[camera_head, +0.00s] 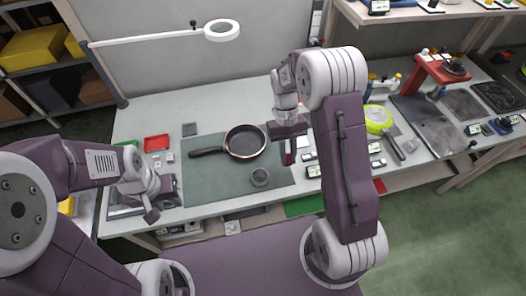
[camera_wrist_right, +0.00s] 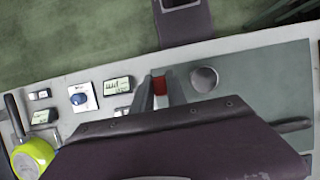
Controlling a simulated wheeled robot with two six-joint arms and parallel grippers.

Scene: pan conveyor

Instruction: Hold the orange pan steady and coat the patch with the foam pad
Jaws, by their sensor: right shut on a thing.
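A dark pan (camera_head: 247,142) with a thin copper-orange rim lies on the green mat (camera_head: 215,180) in the head view, its handle pointing left. No separate patch can be made out on it. My right gripper (camera_head: 288,157) is over the mat's right edge, right of the pan and apart from it. It is shut on a small red piece (camera_wrist_right: 159,85), which shows between the fingers in the wrist view; whether this is the foam pad is unclear. My left gripper (camera_head: 151,214) is at the table's left front, away from the pan handle; its fingers are unclear.
A small grey round pot (camera_head: 260,177) stands on the mat below the pan. A red tray (camera_head: 156,142) lies at the left. A lime-green pan (camera_head: 378,120) and several small devices are to the right. A ring lamp (camera_head: 222,30) hangs over the back.

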